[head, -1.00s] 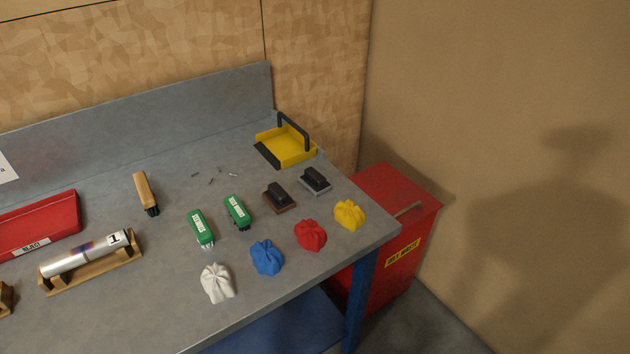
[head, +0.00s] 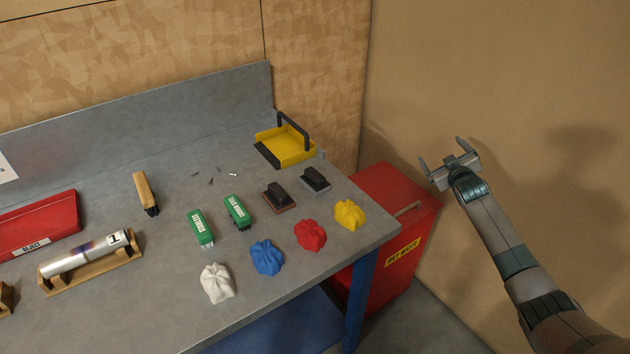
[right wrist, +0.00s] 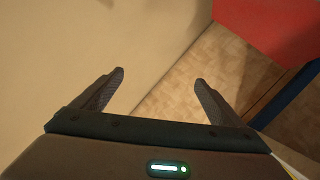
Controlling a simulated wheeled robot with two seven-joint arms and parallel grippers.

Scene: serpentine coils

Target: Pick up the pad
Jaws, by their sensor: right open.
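Two block-shaped pads with black handles lie side by side on the grey bench: one with a brown base (head: 279,197) and one with a grey base (head: 315,181). I cannot tell which of them is the pad meant. My right gripper (head: 442,151) is open and empty, raised to the right of the bench near the red bin, well apart from both pads. In the right wrist view its two fingers (right wrist: 159,77) are spread with nothing between them. My left gripper is not in view.
Red, blue, white and yellow cloths (head: 311,235) line the bench's front edge. A yellow dustpan (head: 286,146) sits behind. A red waste bin (head: 398,190) stands beyond the bench's right end. Metal bits lie mid-bench.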

